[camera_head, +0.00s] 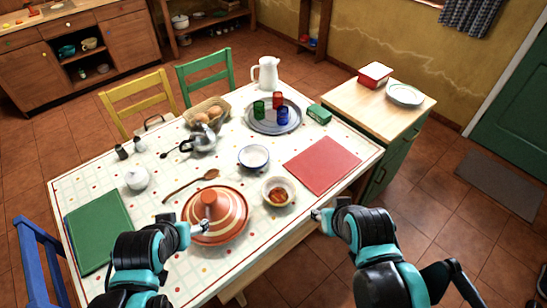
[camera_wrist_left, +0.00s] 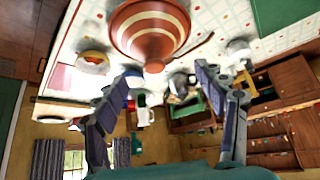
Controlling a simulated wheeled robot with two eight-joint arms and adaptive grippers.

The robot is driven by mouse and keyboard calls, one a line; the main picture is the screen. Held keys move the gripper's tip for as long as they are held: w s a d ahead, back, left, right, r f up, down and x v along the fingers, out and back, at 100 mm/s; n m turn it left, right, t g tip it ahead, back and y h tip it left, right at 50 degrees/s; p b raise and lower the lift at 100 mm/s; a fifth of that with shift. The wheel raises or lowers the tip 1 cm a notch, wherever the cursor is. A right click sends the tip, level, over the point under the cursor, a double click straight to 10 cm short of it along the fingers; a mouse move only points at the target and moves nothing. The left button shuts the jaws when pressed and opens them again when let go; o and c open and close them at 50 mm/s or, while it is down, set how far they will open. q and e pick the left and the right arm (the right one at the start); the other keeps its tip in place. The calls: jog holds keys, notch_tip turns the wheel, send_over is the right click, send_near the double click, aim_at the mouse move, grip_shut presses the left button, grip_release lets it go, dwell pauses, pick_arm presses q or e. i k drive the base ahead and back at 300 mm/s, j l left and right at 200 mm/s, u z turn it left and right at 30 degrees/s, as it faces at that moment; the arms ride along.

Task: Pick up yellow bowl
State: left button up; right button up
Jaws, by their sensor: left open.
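The yellow bowl (camera_head: 278,203) stands upright on the table right of the tagine, with a pale yellow rim and orange-brown inside. It also shows in the left wrist view (camera_wrist_left: 93,68), left of the fingers. My left gripper (camera_head: 203,227) is beside the front of the striped orange tagine (camera_head: 232,228), left of the bowl and apart from it. In the left wrist view its fingers (camera_wrist_left: 165,78) are spread, with nothing held between them. My right gripper (camera_head: 318,214) is at the table's front edge, right of the bowl; its fingers are too small to read.
A blue-rimmed white bowl (camera_head: 254,166) stands behind the yellow bowl. A red mat (camera_head: 322,165) lies to its right and a wooden spoon (camera_head: 190,186) behind the tagine. A tray (camera_head: 262,127) with cups is farther back. Bare tablecloth lies between bowl and mat.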

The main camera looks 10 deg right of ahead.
aim_at(278, 190)
jog(key=k+l, duration=0.1)
jog(key=l, duration=0.5)
jog(key=k+l, duration=0.1)
jog(key=l, duration=0.55)
